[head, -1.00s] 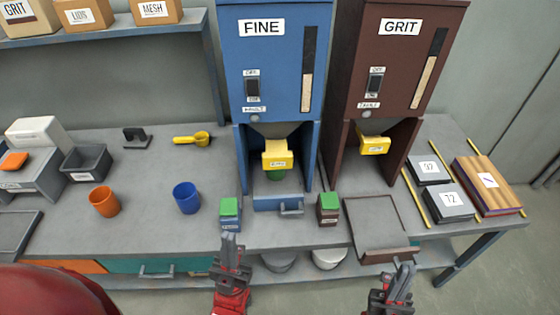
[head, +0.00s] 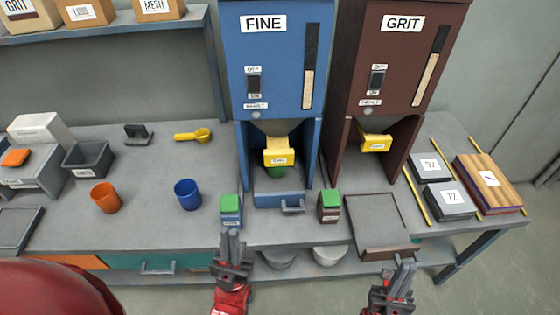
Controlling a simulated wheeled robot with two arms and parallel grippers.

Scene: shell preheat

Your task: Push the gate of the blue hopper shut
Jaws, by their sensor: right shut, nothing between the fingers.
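The blue hopper (head: 285,75), labelled FINE, stands at the back of the bench. Its yellow gate (head: 279,152) sits below the funnel, in the open bay. My right gripper (head: 403,272) is shut and empty, lower right, off the bench's front edge.
A brown GRIT hopper (head: 385,60) with its own yellow gate (head: 375,143) stands to the right. A blue cup (head: 187,195) and orange cup (head: 105,198) stand left. A tray (head: 382,225) lies right.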

